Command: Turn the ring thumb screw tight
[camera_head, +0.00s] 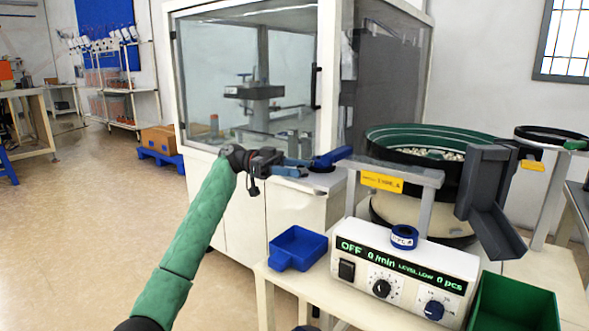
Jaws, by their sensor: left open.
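My left gripper (303,167) reaches in on the green-sleeved arm and points right, its blue fingers apart with nothing seen between them. It is in front of the machine cabinet, left of the bowl feeder (440,136). A dark blue part (333,157) lies just beyond the fingertips, near the feeder's grey support plate; I cannot tell if they touch. I cannot make out the ring thumb screw for certain. A blue labelled ring (404,237) sits on top of the white control box (400,275), well away from the gripper.
The control box reads OFF and 0/min. A blue tray (297,246) stands left of it and a green bin (512,303) to its right. A grey chute (492,200) hangs at the bowl's right side. The glazed cabinet (245,75) stands behind.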

